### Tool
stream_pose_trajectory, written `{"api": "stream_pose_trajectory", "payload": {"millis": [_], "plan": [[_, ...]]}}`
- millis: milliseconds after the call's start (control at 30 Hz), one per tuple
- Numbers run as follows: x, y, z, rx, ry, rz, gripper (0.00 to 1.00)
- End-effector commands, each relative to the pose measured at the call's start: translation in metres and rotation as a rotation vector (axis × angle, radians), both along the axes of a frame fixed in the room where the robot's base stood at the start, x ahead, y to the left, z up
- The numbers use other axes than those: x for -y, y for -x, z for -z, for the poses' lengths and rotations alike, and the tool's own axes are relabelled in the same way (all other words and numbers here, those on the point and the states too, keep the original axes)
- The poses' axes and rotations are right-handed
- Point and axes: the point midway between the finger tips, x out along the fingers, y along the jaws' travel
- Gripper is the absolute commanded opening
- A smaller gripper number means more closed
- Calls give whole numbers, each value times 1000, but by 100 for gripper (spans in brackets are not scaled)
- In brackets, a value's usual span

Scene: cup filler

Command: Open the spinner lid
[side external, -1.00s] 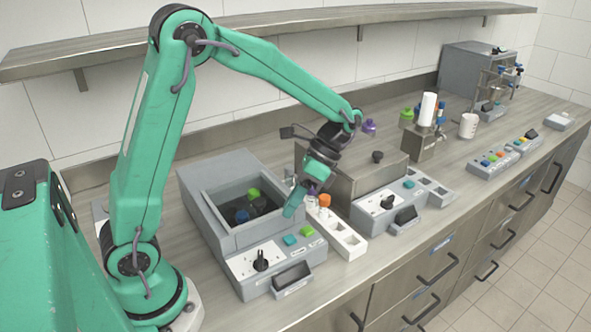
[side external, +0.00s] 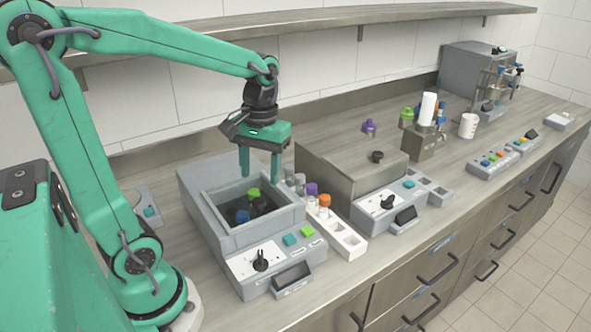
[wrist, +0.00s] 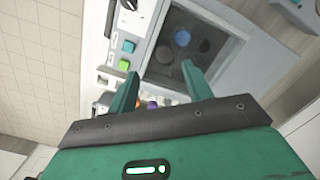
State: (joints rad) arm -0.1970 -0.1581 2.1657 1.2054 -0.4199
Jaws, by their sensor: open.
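I take the grey box machine (side external: 205,205) at front left as the spinner, though no label is readable. Its dark square well holds bottles with a green cap (side external: 253,192), a blue cap (side external: 242,216) and a black cap. I cannot tell whether a clear lid covers the well. My gripper (side external: 261,178) is open and empty, pointing down above the well's back right edge, apart from it. In the wrist view my gripper (wrist: 161,70) shows two spread fingers in front of the dark well, where the blue cap (wrist: 182,37) is visible.
A white rack (side external: 345,242) with vials with purple and orange caps stands right of the machine. A metal box machine (side external: 330,185) with a black-knobbed top (side external: 377,156) stands beyond it. Teal (side external: 290,240) and green buttons and a black dial (side external: 261,260) sit on the front panel.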

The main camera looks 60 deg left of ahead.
Motion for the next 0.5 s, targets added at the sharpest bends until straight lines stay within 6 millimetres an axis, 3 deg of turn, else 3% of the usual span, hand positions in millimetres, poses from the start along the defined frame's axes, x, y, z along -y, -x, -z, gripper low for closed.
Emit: {"api": "stream_pose_trajectory", "payload": {"millis": [200,500], "plan": [[-7,6,-6,64,-19,-155,50],[-7,6,-4,69,-20,-171,50]]}}
